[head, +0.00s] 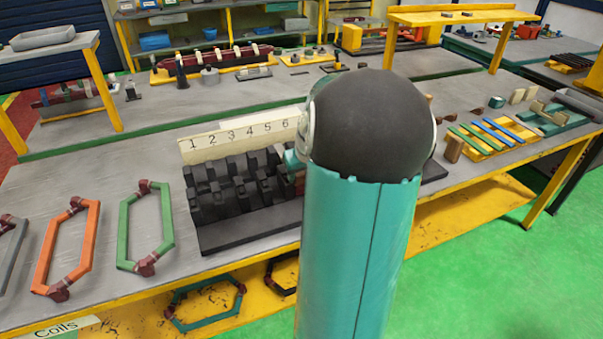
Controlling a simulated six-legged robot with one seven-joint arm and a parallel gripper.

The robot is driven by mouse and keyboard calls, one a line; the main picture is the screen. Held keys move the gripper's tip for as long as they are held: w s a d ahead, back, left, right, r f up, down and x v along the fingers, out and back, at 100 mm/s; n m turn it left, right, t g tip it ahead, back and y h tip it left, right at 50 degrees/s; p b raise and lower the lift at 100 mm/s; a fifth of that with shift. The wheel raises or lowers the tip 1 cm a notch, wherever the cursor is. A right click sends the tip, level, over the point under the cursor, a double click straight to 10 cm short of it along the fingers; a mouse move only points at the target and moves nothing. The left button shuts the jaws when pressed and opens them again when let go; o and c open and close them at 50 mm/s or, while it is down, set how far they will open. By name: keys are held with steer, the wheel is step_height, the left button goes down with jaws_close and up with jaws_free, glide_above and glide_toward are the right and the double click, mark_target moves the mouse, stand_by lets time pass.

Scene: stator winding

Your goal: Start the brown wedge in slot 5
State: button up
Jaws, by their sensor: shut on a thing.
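The dark stator block (250,228) stands on the bench with rows of black teeth and slots between them. A cream number board (235,140) behind it shows 1 to 6, so slot 5 is near its right end. My teal and black arm covers the right part of the block. A small teal part of my gripper (291,159) shows just left of the arm, at the block near slots 5 and 6. It is shut on the brown wedge, of which at most a small reddish-brown bit shows under it. The fingertips and the wedge's fit to slot 5 are hidden.
A green coil (124,236), an orange coil (43,262) and a grey coil lie left of the block. Right of my arm, a yellow tray (478,150) holds green and blue strips, with a brown block (453,149) at its left. More coils lie on the shelf below.

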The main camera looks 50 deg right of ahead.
steer(key=shift+w+d, duration=0.15)
steer(key=shift+w, duration=0.1)
steer(key=o, duration=1.1)
steer(key=shift+c, duration=0.2)
steer(key=v, duration=1.4)
steer(key=shift+w, duration=0.2)
steer(key=shift+d, duration=0.1)
